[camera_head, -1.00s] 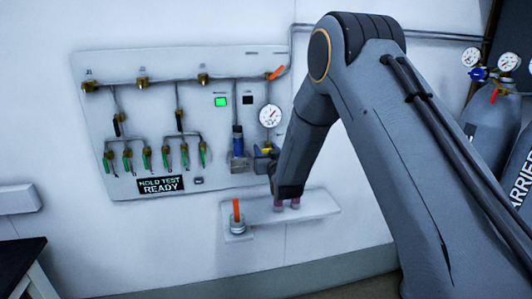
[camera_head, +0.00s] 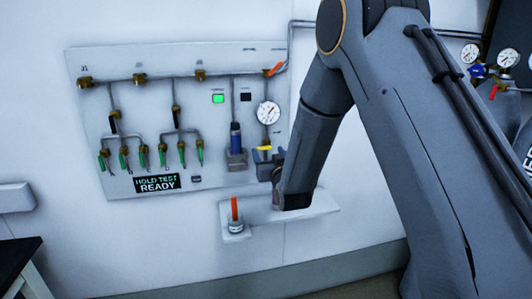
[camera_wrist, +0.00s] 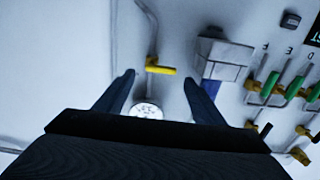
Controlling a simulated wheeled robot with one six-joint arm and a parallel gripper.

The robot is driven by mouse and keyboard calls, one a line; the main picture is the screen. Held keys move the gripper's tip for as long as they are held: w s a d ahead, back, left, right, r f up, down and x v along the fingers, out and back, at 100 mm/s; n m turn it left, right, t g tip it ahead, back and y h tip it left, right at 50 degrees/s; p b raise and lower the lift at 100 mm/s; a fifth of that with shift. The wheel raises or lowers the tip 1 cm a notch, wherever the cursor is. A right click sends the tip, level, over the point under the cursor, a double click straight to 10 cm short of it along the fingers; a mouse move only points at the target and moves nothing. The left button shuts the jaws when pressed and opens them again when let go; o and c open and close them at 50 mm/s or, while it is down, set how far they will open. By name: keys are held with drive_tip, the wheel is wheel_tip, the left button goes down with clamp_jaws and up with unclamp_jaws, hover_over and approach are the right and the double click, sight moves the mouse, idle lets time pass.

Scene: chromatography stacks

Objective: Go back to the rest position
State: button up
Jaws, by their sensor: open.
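My gripper (camera_head: 278,165) is in front of the wall panel, just right of the yellow valve handle (camera_head: 264,148), with its jaws mostly hidden by my arm in the head view. In the wrist view my gripper (camera_wrist: 160,77) shows two spread fingers with nothing held. The yellow handle (camera_wrist: 160,70) appears between the fingertips, apart from both. A round gauge (camera_wrist: 146,110) shows partly behind the gripper body.
The panel (camera_head: 95,65) carries brass valves, green-handled valves, a gauge (camera_head: 267,113) and a display (camera_head: 156,182) reading "HOLD TEST READY". A shelf (camera_head: 310,209) with an orange-handled item (camera_head: 234,212) sits below. Gas cylinder regulators (camera_head: 507,60) are at right.

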drive_tip(key=shift+v, duration=0.9)
drive_tip(key=s+d+f+m+g+h, duration=0.1)
drive_tip(key=s+d+f+g+h, duration=0.1)
drive_tip(key=s+d+f+g, duration=0.35)
drive_tip(key=s+d+f+m+g+h, duration=0.1)
drive_tip(key=s+d+f+g+h, duration=0.15)
drive_tip(key=s+d, duration=0.65)
drive_tip(key=s+d+g, duration=0.3)
drive_tip(key=s+g, duration=0.1)
drive_tip(key=s, duration=0.7)
drive_tip(key=s+d+f+m+g, duration=0.1)
drive_tip(key=s+d+g, duration=0.3)
drive_tip(key=s, duration=0.8)
drive_tip(key=shift+s, duration=0.3)
drive_tip(key=shift+d+f+h, duration=0.1)
drive_tip(key=shift+h, duration=0.15)
